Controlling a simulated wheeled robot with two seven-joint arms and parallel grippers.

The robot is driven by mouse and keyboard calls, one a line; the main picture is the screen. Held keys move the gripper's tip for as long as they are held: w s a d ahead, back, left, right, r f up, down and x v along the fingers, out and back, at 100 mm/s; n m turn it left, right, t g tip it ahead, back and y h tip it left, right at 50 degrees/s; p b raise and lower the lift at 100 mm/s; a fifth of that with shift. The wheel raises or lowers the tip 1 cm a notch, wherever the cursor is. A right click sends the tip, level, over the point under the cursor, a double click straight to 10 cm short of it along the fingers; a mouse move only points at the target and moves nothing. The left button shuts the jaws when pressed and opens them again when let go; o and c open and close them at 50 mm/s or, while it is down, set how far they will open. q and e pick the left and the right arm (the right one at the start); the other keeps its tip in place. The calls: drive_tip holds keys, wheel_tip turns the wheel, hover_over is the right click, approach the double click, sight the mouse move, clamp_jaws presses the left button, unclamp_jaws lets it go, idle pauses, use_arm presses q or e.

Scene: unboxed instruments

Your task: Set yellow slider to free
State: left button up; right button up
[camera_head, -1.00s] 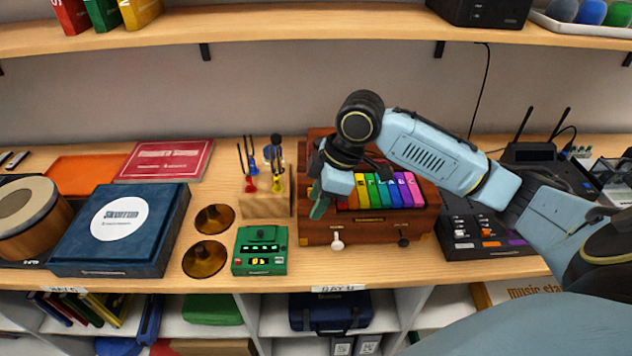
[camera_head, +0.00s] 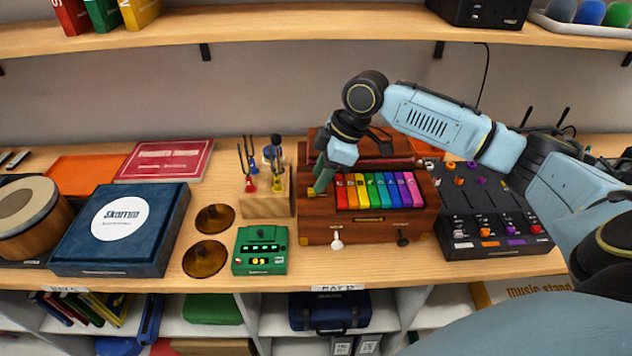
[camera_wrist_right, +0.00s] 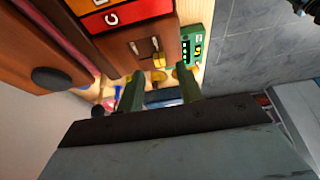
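The wooden instrument box (camera_head: 365,232) with rainbow keys (camera_head: 380,191) stands in the middle of the counter. My right gripper (camera_head: 319,186) is at the box's left end, pointing down. In the wrist view my right gripper (camera_wrist_right: 160,88) has its two green fingers apart. A small yellow piece (camera_wrist_right: 158,61), apparently the yellow slider, shows on the box's end face beyond the gap between the fingertips. I cannot tell whether a finger touches it. In the head view the slider is not clearly told apart from the fingers and box corner. My left gripper is out of view.
A wooden block with tuning forks (camera_head: 265,203) stands close left of the box. A green device (camera_head: 260,252) and brown discs (camera_head: 206,258) lie further left. A black mixer (camera_head: 490,222) is on the right. A shelf (camera_head: 300,28) runs above.

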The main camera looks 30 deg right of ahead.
sight(316, 195)
drive_tip(key=shift+x, duration=1.6)
clamp_jaws()
